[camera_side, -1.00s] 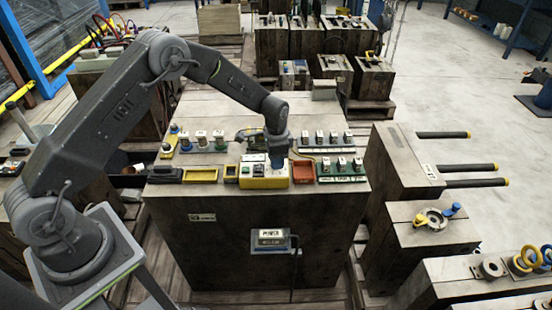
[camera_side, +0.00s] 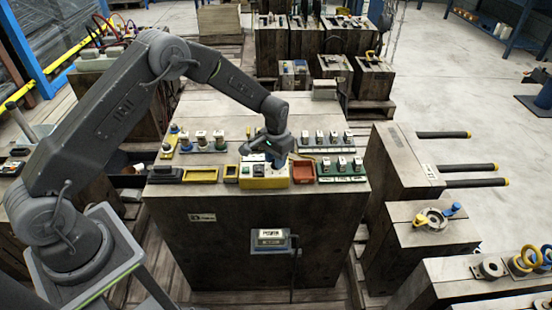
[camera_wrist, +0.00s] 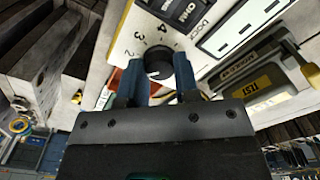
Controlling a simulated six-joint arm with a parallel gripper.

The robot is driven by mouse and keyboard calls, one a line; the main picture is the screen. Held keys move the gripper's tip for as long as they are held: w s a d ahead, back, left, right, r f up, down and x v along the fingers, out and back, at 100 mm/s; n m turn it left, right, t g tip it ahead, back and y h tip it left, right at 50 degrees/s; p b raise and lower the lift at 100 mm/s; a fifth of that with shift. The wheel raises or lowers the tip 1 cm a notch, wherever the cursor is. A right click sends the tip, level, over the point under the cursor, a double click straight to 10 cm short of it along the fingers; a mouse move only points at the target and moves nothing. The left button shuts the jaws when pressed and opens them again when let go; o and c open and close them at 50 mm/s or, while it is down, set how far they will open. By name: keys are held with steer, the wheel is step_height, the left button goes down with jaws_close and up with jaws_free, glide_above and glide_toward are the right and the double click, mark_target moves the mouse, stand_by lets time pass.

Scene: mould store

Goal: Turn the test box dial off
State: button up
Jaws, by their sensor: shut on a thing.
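The test box (camera_side: 254,180), yellow with a pale top, stands on the front part of the wooden block's top. Its top face (camera_wrist: 142,28) fills the upper middle of the wrist view. The black round dial (camera_wrist: 158,62) sits on that face with numbers printed around it, 2, 3 and 4 among them. My gripper (camera_wrist: 157,85) points down at the box, its two blue fingers on either side of the dial and shut on it. In the side view my gripper (camera_side: 277,160) hides the dial. The dial's pointer mark is not clear.
A red-orange tray (camera_side: 303,172) lies right of the box, and a green strip with several small parts (camera_side: 341,169) beyond it. Yellow trays (camera_side: 200,175) lie to the left. A tester marked TEST (camera_wrist: 262,85) shows in the wrist view.

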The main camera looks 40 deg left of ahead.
steer(key=n, duration=0.4)
steer(key=shift+n, duration=0.3)
steer(key=n, duration=0.4)
steer(key=shift+n, duration=0.3)
steer(key=o, duration=0.9)
steer(key=shift+o, duration=0.2)
step_height(320, 180, up, 14)
stand_by(0.3)
